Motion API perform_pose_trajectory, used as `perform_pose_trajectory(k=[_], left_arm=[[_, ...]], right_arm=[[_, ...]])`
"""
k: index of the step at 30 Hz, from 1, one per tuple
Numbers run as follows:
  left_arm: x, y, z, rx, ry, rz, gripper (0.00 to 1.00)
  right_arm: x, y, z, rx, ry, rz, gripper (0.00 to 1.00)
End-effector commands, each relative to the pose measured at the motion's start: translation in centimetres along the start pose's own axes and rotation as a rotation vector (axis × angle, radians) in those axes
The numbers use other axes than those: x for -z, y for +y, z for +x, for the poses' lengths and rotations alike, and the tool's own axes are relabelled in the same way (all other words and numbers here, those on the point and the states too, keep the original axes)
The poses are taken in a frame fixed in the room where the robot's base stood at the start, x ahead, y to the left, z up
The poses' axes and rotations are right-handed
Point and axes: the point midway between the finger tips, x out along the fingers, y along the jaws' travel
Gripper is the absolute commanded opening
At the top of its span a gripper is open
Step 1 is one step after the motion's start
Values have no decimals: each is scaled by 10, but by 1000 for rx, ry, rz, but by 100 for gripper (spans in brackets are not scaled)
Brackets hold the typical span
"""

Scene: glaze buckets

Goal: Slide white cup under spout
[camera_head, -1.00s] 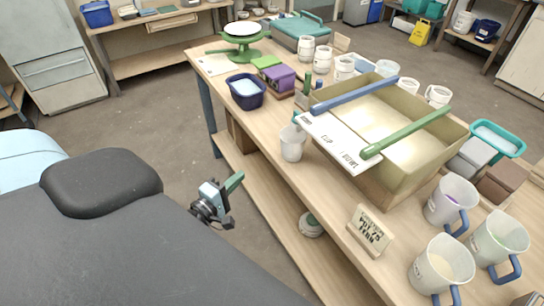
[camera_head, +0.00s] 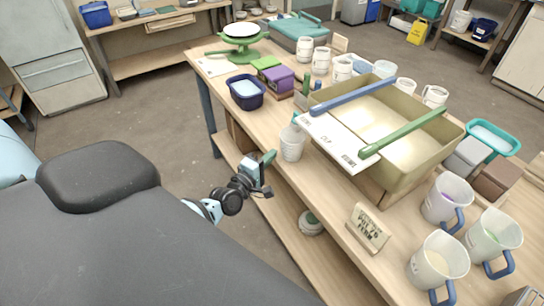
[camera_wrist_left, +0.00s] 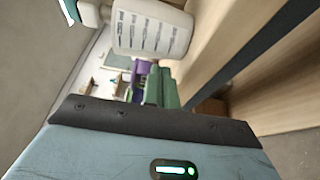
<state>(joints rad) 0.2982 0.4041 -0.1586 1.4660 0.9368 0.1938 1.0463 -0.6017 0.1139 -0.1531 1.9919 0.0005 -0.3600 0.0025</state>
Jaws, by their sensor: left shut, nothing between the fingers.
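The white cup (camera_head: 291,143) stands upright at the front edge of the workbench, left of the tan basin (camera_head: 398,182). A small teal piece (camera_head: 295,118) shows just above and behind the cup; I cannot tell whether it is the spout. My left gripper (camera_head: 268,157) is shut and empty, its green fingers just left of the cup and close to the bench's front edge. In the left wrist view the cup (camera_wrist_left: 150,28) with dark printed marks is large at the top, beyond the green fingers (camera_wrist_left: 162,86). I cannot tell whether they touch. My right gripper is out of view.
A white lettered board (camera_head: 338,141) lies along the basin's near left rim. A navy tub (camera_head: 246,98) stands behind the cup. A small sign (camera_head: 367,228) and several handled jugs stand to the front right. The bench top between cup and sign is clear.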

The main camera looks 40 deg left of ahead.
Motion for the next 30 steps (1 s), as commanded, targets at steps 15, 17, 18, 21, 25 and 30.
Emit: perform_pose_trajectory(k=[15,17,18,21,25,30], left_arm=[[-9,-1,7,2,-1,1,0],[-10,-1,9,2,-1,0,0],[-12,-2,11,2,-1,-1,0],[-20,-2,18,2,0,-2,0],[-24,-2,22,3,0,1,0],[-23,-1,22,2,0,1,0]], right_arm=[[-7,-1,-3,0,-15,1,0],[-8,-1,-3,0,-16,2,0],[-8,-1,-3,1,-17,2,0],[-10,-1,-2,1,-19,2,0],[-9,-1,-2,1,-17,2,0],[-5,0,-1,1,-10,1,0]])
